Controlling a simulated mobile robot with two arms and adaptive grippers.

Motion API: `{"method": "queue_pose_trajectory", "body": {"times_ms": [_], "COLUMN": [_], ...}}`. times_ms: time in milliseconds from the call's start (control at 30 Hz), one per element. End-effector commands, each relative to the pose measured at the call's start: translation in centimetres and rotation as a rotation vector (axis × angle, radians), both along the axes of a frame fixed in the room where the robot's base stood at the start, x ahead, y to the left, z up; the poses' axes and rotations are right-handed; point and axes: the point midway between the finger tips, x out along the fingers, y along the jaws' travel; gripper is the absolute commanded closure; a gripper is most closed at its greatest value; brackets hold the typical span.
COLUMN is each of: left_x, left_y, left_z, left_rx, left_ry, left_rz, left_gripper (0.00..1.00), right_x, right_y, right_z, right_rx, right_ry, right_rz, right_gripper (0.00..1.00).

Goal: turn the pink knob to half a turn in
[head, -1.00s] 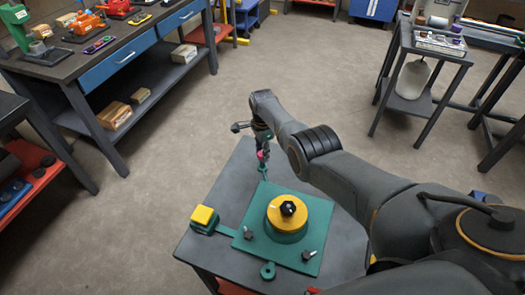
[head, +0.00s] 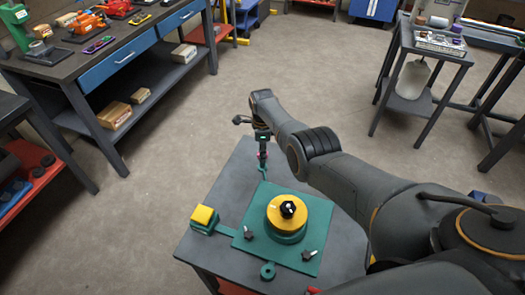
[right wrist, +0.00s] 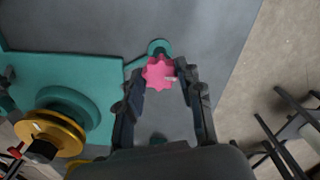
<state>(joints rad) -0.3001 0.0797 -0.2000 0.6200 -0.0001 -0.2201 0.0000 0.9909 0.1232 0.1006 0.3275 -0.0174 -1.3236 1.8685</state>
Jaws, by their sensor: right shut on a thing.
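The pink knob (right wrist: 157,73) has a lobed rim and a pale mark on its right side in the right wrist view. My right gripper (right wrist: 165,69) is shut on it, one finger on each side. In the head view my right gripper (head: 263,153) points down at the back corner of the small table, hiding most of the knob. A green ring-shaped lug (right wrist: 159,47) shows just beyond the knob. The green plate (head: 250,204) carries a yellow dial (head: 274,216) with a black knob (head: 288,209). My left gripper is not in view.
A yellow button (head: 204,216) on a green base stands left of the plate. Two dark small knobs stand on the plate's front part. The grey table (head: 215,252) has bare room around the plate. Workbenches stand left and right, with open floor between.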

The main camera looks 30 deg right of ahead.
Motion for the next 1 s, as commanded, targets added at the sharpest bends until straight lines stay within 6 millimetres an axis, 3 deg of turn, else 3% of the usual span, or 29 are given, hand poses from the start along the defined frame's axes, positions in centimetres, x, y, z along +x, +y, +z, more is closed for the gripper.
{"method": "queue_pose_trajectory", "body": {"times_ms": [200, 233, 333, 767, 1000], "left_x": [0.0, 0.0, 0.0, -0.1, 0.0], "left_y": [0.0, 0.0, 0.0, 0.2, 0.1], "left_z": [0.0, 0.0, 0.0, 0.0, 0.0], "left_rx": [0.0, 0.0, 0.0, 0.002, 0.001], "left_ry": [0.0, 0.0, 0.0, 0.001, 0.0], "left_rz": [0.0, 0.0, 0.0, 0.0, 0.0], "left_gripper": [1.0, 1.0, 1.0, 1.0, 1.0], "right_x": [0.1, 0.1, 0.1, 0.1, 0.1], "right_y": [-0.1, -0.1, -0.1, 0.0, 0.0], "right_z": [0.1, 0.1, 0.1, 0.3, 2.2], "right_rx": [-0.002, -0.002, -0.002, -0.001, -0.001], "right_ry": [-0.002, -0.002, -0.001, -0.002, -0.005], "right_rz": [0.001, 0.001, 0.001, 0.002, 0.002], "right_gripper": [0.95, 0.62, 0.41, 0.41, 0.41]}}
